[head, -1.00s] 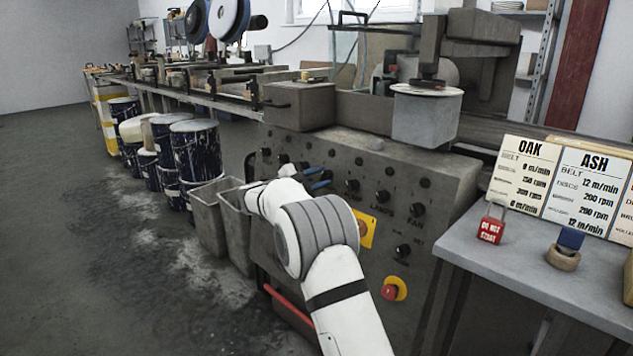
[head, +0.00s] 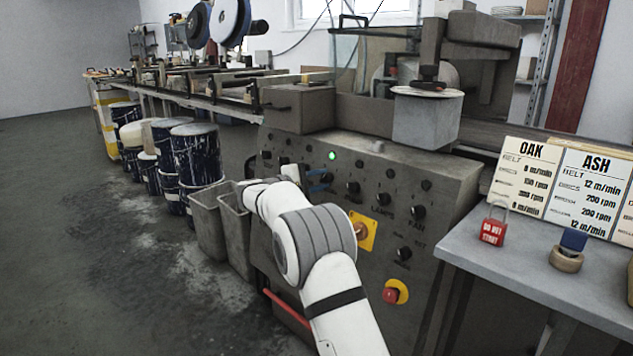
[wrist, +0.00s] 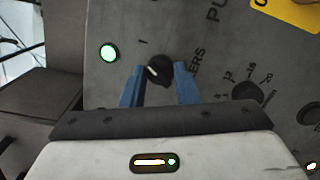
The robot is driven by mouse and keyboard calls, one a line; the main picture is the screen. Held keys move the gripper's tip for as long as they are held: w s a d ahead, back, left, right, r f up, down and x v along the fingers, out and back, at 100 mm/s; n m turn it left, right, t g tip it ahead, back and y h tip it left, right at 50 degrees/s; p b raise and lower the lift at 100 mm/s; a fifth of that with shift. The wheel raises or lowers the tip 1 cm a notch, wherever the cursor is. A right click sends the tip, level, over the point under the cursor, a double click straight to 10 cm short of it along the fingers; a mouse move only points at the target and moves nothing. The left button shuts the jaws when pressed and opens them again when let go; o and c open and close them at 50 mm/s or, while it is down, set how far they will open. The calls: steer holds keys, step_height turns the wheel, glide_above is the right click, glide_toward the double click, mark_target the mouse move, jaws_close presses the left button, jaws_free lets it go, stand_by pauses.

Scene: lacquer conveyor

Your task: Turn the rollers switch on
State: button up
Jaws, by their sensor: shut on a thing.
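The rollers switch is a black round knob (wrist: 158,74) with a white pointer line, on the grey control panel (head: 455,190). Lettering ending in "ERS" shows beside it in the wrist view. My gripper (wrist: 158,70) has its blue fingers on both sides of the knob and is shut on it. The pointer leans up and left, towards the "I" mark. A green lamp (wrist: 109,53) beside the knob is lit, and it also glows in the head view (head: 332,155). In the head view my arm hides most of the switch.
Other knobs, such as the fan knob (head: 417,212), sit to the right. A yellow plate (head: 363,232) and a red stop button (head: 390,296) are lower. Grey bins (head: 207,222) stand left of the panel. A side table (head: 535,275) holds a red padlock (head: 493,226).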

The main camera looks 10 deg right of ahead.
steer(key=shift+d+f, duration=0.1)
steer(key=shift+d, duration=0.15)
steer(key=o, duration=1)
steer(key=shift+a, duration=0.1)
steer(key=shift+c, duration=0.2)
steer(key=shift+s+a, duration=0.1)
steer(key=shift+a, duration=0.1)
steer(key=p+v, duration=0.2)
steer(key=v, duration=0.5)
steer(key=shift+a, duration=0.15)
steer(key=shift+s, duration=0.1)
